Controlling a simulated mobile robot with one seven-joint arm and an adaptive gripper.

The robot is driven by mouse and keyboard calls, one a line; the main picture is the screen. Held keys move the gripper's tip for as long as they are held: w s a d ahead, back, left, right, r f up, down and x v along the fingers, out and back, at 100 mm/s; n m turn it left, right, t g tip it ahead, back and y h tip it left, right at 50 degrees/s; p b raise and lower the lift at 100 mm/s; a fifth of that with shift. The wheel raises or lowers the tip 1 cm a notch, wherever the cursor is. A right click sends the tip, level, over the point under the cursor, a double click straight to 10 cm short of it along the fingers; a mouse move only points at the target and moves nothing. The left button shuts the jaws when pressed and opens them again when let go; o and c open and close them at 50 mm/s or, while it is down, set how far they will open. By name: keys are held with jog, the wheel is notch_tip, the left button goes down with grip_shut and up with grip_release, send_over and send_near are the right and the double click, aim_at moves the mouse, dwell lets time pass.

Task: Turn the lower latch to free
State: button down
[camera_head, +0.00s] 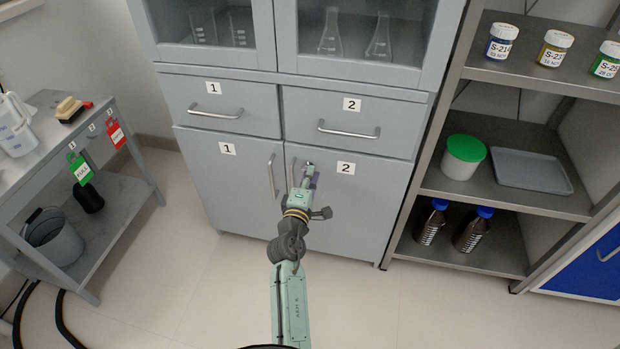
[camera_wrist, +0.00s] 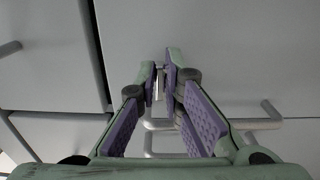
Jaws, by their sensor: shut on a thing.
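My gripper (camera_head: 310,178) is at the upper left part of the grey lower right door (camera_head: 365,205) labelled 2, just right of that door's vertical handle (camera_head: 292,172). In the wrist view, my gripper (camera_wrist: 161,78) has its green fingers with purple pads drawn together at the tips. They are shut on a small pale metal piece (camera_wrist: 159,86), which looks like the lower latch. Most of it is hidden between the fingertips, so its turn angle cannot be told. The lower right door looks closed.
The lower left door (camera_head: 225,180) has its own vertical handle. Drawer 2 (camera_head: 350,118) with a bar handle is just above my gripper. A metal shelf (camera_head: 520,172) stands to the right and a grey side table (camera_head: 140,155) to the left. The floor in front is clear.

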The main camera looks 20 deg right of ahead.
dwell(0.4)
jog(key=c, duration=1.7)
grip_release()
jog(key=v, duration=0.7)
jog(key=shift+s+a, duration=0.15)
jog(key=shift+s, duration=0.05)
